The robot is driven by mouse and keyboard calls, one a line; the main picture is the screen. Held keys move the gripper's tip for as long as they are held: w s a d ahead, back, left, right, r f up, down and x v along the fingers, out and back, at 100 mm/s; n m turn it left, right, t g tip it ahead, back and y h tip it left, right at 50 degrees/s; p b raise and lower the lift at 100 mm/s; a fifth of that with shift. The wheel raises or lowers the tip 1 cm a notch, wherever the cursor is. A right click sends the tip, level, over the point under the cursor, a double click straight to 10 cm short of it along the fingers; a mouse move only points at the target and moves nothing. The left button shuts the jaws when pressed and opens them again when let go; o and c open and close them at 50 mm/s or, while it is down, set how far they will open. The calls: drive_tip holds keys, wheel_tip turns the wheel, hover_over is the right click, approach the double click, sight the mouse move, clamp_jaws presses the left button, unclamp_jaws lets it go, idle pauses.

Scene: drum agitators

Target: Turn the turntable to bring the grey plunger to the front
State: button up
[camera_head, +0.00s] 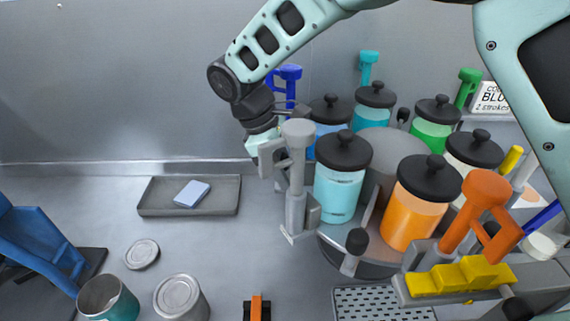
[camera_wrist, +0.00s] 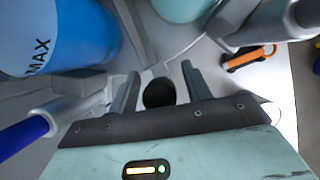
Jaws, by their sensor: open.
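The turntable (camera_head: 332,253) carries lidded jars around a grey central drum, with coloured plungers at its rim. The grey plunger (camera_head: 297,180) stands upright at the left of the turntable, beside a light-blue jar (camera_head: 339,192). A black knob (camera_head: 357,241) stands on the front rim. My gripper (camera_head: 272,165) is at the left side, partly hidden behind the grey plunger. In the wrist view my gripper (camera_wrist: 160,88) is open, its two fingers on either side of another black knob (camera_wrist: 158,92). I cannot tell whether they touch it. The orange plunger (camera_head: 486,200) is at the front right.
A blue plunger (camera_head: 290,73) and a blue jar (camera_wrist: 62,35) are close to my gripper. A grey tray (camera_head: 190,207) with a pale card lies left. Cans (camera_head: 181,297), an orange-and-black tool (camera_head: 257,307) and a yellow stepped block (camera_head: 459,278) are in front. Bare table lies left of the turntable.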

drive_tip(key=shift+f, duration=0.15)
drive_tip(key=shift+c, duration=0.3)
clamp_jaws()
drive_tip(key=shift+s, duration=0.2)
